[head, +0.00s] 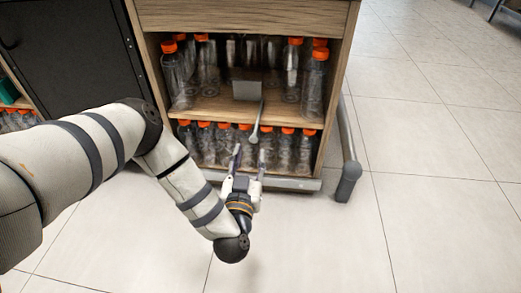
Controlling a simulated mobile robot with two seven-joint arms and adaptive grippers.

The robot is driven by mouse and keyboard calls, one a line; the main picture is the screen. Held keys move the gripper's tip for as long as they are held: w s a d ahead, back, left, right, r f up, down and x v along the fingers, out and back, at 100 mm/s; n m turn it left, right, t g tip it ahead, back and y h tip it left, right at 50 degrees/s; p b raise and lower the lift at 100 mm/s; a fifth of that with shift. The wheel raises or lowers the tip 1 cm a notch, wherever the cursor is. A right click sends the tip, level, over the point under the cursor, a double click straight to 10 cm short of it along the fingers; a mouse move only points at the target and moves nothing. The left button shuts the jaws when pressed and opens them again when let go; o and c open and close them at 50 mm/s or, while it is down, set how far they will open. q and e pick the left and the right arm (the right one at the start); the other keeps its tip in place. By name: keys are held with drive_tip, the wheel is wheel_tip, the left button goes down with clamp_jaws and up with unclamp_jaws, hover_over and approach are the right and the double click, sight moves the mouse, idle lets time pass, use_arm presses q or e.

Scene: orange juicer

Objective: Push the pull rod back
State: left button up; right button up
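A thin grey pull rod (257,122) with a rounded lower end shows in front of the cabinet's middle shelf. Its upper end is near a small grey box (247,90) on that shelf. My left gripper (249,155) is just below the rod's lower end in the picture, pointing toward the cabinet. Its two fingers are spread apart with nothing seen between them. I cannot tell whether a finger touches the rod. My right gripper is out of view.
Clear bottles with orange caps (315,85) fill both cabinet shelves beside and behind the rod. A grey bent tube with a dark foot (349,181) stands right of the cabinet. A black panel (75,55) is at left. The tiled floor (440,220) is clear at right.

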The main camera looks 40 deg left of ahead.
sight(253, 141)
use_arm(q)
drive_tip(key=b+x, duration=0.2)
drive_tip(key=x, duration=0.3)
drive_tip(key=shift+w+a, duration=0.1)
drive_tip(key=shift+w, duration=0.25)
drive_tip(key=shift+w+a+r, duration=0.15)
drive_tip(key=shift+w+a, duration=0.1)
drive_tip(key=shift+w, duration=0.25)
drive_tip(key=shift+c, duration=0.5)
clamp_jaws()
